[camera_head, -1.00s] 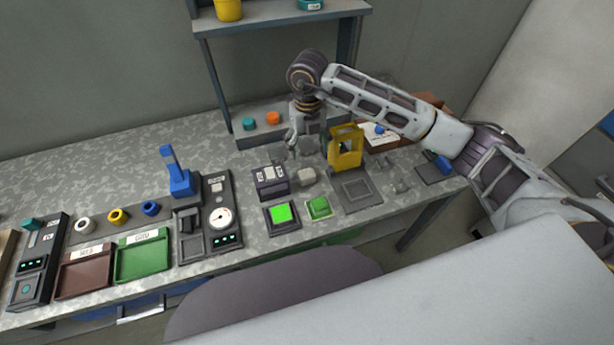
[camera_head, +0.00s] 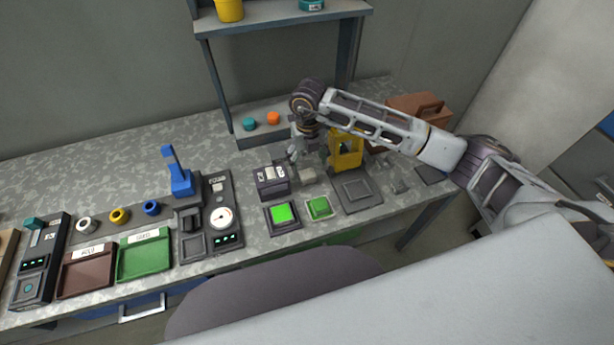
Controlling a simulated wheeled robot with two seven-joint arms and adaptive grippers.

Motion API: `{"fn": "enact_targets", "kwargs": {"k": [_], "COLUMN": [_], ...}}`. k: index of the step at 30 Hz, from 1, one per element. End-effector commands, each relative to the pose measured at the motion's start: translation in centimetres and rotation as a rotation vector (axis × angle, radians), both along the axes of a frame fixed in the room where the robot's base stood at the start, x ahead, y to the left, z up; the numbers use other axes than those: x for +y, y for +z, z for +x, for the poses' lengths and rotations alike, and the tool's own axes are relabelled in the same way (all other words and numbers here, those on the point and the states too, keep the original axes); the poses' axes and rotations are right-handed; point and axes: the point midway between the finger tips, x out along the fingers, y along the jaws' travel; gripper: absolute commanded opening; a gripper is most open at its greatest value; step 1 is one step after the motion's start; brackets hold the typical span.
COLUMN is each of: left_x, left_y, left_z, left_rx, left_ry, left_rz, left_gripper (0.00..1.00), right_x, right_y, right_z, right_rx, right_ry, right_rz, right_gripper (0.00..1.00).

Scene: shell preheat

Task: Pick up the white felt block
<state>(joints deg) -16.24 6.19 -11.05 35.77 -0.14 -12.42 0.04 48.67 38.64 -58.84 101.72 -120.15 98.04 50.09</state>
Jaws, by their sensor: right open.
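A small pale grey-white block (camera_head: 308,176), which looks like the white felt block, sits on the bench just right of a dark box (camera_head: 272,184) with labels on top. My right gripper (camera_head: 303,158) hangs above and just behind the block, pointing down. It is open and empty, and seems apart from the block. Its fingers are small and partly hidden by my wrist. My left gripper is out of view.
A yellow holder (camera_head: 346,150) stands close right of my gripper. A green-lit pad (camera_head: 284,213), a green tile (camera_head: 319,207) and a dark plate (camera_head: 357,189) lie in front. A shelf post (camera_head: 216,75) rises behind. Left are a gauge panel (camera_head: 222,218) and a green tray (camera_head: 144,258).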

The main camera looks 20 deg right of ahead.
Motion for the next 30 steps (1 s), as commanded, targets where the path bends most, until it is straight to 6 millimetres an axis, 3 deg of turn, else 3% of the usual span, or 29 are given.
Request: {"fn": "enact_targets", "kwargs": {"k": [6, 15, 23, 30], "left_x": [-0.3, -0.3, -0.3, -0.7], "left_y": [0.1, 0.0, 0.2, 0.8], "left_z": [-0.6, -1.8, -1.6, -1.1], "left_rx": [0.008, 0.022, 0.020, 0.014], "left_ry": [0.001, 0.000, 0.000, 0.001], "left_rz": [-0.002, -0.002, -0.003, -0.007], "left_gripper": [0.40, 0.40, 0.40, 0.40], "right_x": [0.0, 0.0, 0.0, 0.3], "right_y": [-2.0, -2.3, -2.9, -5.3], "right_z": [0.0, 0.0, 0.1, 0.5], "right_rx": [0.001, -0.001, 0.001, 0.002], "right_ry": [-0.001, -0.001, -0.002, -0.001], "right_rz": [0.000, 0.000, 0.000, 0.000], "right_gripper": [0.75, 0.75, 0.75, 0.75]}}
